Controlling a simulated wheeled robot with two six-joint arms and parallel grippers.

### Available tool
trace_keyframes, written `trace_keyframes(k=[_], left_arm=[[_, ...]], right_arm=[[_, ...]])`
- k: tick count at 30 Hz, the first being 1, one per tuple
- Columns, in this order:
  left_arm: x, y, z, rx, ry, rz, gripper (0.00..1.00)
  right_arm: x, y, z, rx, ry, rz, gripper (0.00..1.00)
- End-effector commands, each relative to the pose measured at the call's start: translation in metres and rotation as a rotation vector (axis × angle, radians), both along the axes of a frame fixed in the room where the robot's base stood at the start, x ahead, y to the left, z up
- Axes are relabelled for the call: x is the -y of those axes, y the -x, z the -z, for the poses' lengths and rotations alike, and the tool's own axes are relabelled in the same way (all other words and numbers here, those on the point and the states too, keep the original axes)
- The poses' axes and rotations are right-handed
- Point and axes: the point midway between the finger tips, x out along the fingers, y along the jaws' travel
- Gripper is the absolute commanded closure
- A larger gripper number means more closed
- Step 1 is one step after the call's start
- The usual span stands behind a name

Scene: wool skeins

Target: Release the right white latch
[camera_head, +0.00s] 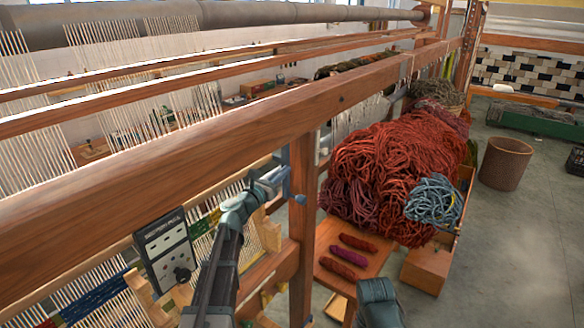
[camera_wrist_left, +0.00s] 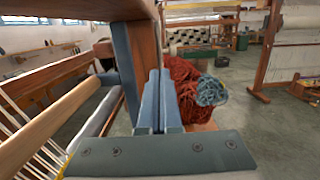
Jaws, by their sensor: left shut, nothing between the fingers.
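I cannot make out a white latch in either view. My left gripper (camera_head: 282,182) is beside the upright wooden loom post (camera_head: 302,225), below the long top beam (camera_head: 200,140). In the left wrist view its two grey-blue fingers (camera_wrist_left: 158,95) are together, with nothing between them. The post (camera_wrist_left: 140,45) stands just left of the fingers in that view. I cannot tell whether they touch it. The beam and post may hide part of the loom front. My right gripper does not show.
A big heap of red wool (camera_head: 390,170) with a blue-grey skein (camera_head: 434,199) lies right of the post. Small skeins lie on a wooden bench (camera_head: 330,275). A dark control box (camera_head: 166,250) is left of my arm. A wicker basket (camera_head: 505,163) stands on open floor.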

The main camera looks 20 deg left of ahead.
Motion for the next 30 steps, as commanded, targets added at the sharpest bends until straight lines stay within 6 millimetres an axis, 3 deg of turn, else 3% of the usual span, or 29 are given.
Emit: trace_keyframes(k=[6, 22, 26, 30], left_arm=[[-0.005, 0.014, 0.002, 0.000, 0.000, -0.001, 1.00], [0.001, 0.015, 0.004, 0.000, -0.020, 0.010, 1.00], [0.038, 0.025, 0.020, 0.006, -0.164, 0.082, 1.00], [0.117, 0.055, 0.063, 0.038, -0.503, 0.268, 1.00]], right_arm=[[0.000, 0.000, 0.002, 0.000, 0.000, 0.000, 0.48], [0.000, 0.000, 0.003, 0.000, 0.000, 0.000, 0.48], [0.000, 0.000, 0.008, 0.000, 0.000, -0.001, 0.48], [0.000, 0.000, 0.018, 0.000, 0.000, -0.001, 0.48]])
